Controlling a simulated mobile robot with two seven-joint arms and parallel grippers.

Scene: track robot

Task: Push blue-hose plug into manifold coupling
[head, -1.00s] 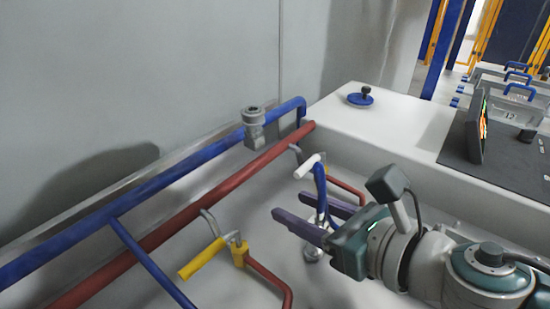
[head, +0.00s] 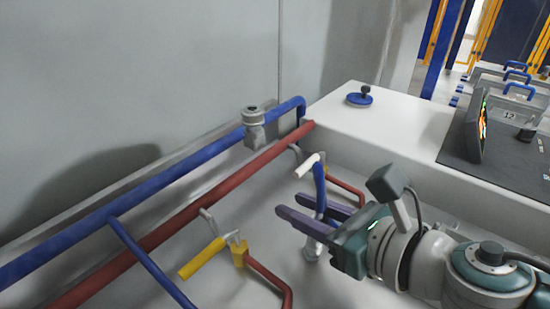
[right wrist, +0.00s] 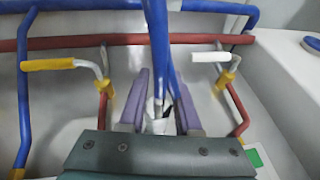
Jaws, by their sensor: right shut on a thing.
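My right gripper (head: 290,203) has purple fingers, shut on the blue-hose plug. In the right wrist view the grey plug (right wrist: 157,112) sits between the two fingers (right wrist: 158,100), and the blue hose (right wrist: 158,50) rises from it. In the head view the hose (head: 320,182) stands between the fingers, and a grey metal piece (head: 312,250) shows just below them. A grey coupling (head: 253,126) stands on the blue pipe (head: 190,167), up and left of the gripper. The held plug is mostly hidden by the fingers in the head view. My left gripper is not in view.
A red pipe (head: 180,216) runs beside the blue one along the wall. A yellow-handled valve (head: 202,258) is left of my gripper; a white handle (head: 307,166) is close behind the hose. A white ledge (head: 400,128) with a blue disc (head: 359,99) bounds the right.

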